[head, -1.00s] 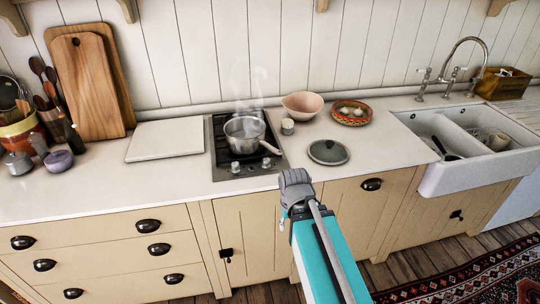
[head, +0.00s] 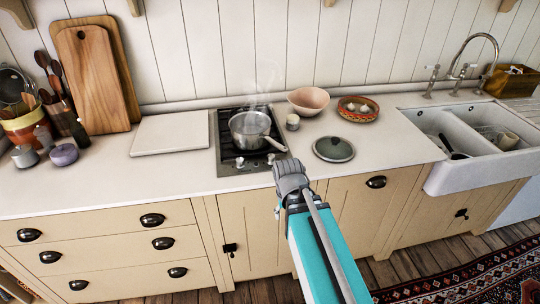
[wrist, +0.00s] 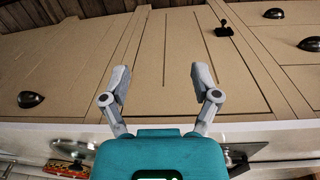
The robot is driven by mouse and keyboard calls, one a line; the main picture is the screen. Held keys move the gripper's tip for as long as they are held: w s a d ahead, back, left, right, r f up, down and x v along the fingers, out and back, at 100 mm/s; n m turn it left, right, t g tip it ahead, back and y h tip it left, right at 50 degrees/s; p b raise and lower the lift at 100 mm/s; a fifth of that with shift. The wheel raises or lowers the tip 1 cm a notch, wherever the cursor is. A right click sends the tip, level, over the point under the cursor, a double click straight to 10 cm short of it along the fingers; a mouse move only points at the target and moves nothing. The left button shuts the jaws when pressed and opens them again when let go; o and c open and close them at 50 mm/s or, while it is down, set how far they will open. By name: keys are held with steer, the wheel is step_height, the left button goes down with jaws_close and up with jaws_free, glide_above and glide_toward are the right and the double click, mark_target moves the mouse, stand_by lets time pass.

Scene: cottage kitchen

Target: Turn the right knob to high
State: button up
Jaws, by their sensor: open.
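The right knob (head: 271,158) is a small pale knob on the front strip of the dark two-knob hob (head: 228,166). The left knob (head: 239,162) sits beside it. My gripper (head: 290,166) is in front of the counter edge, just right of and nearer than the right knob, and apart from it. In the wrist view my gripper (wrist: 162,77) shows two spread fingers with nothing between them. The wrist view is upside down and mostly shows cabinet fronts. I cannot read either knob's setting.
A steaming saucepan (head: 249,124) stands on the hob, its handle (head: 275,143) reaching right above the right knob. A dark pot lid (head: 333,149) lies right of the hob. A white board (head: 170,134) lies to the left. The counter front between is clear.

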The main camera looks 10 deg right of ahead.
steer(key=w+a+r+m+t+h+p, duration=0.25)
steer(key=w+r+m, duration=0.2)
steer(key=w, duration=0.65)
steer(key=m+t+h+p, duration=0.3)
steer(key=m+h, duration=0.1)
steer(key=m, duration=0.2)
glide_toward(271, 156)
steer(key=w+v, duration=0.1)
steer(key=v, duration=0.3)
steer(key=shift+s+a+r+g, duration=0.2)
steer(key=shift+r+g, duration=0.05)
steer(key=shift+f, duration=0.15)
steer(key=b+x, duration=0.8)
steer(key=x, duration=0.3)
steer(key=shift+w+d+f, duration=0.15)
steer(key=shift+d, duration=0.05)
steer(key=shift+b+x, duration=0.85)
steer(key=shift+x, duration=0.15)
steer(key=shift+d, duration=0.1)
